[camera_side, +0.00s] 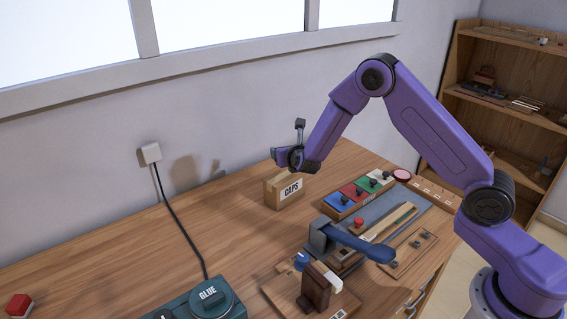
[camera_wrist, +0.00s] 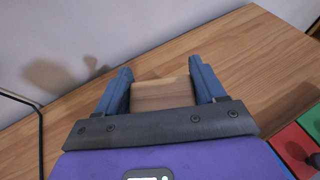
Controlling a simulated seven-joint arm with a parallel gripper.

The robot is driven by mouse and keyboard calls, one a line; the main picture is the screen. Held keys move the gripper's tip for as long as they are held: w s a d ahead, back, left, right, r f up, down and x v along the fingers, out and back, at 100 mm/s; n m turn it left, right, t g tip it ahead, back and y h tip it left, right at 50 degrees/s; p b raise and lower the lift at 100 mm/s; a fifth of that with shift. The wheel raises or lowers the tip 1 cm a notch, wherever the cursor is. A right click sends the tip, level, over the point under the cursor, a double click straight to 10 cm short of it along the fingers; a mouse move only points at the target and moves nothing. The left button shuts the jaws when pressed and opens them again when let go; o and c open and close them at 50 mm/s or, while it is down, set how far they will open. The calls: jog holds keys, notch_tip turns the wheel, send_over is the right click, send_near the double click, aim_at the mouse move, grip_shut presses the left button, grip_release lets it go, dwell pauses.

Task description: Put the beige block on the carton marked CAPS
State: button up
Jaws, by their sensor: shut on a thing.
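The carton marked CAPS (camera_side: 272,196) stands upright on the wooden bench near the wall, its label facing the right front in the side view. My gripper (camera_side: 279,154) is just above the carton. In the wrist view, my gripper (camera_wrist: 162,90) has its two blue fingers on either side of the beige block (camera_wrist: 162,97), shut on it. The block's lower part is hidden by the gripper body. I cannot pick the block out in the side view, nor tell whether it touches the carton.
A tray with blue, red and green sections (camera_side: 359,191) stands right of the carton. A blue-handled hammer (camera_side: 360,243), a wooden clamp-like piece (camera_side: 316,287) and a teal GLUE device (camera_side: 208,297) are nearer the front.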

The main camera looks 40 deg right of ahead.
aim_at(284, 172)
jog(key=shift+w+f, duration=0.65)
jog(key=shift+f, duration=1.65)
jog(key=shift+f, duration=0.1)
jog(key=o, duration=1)
jog(key=shift+o, duration=0.2)
jog(key=v, duration=1.2)
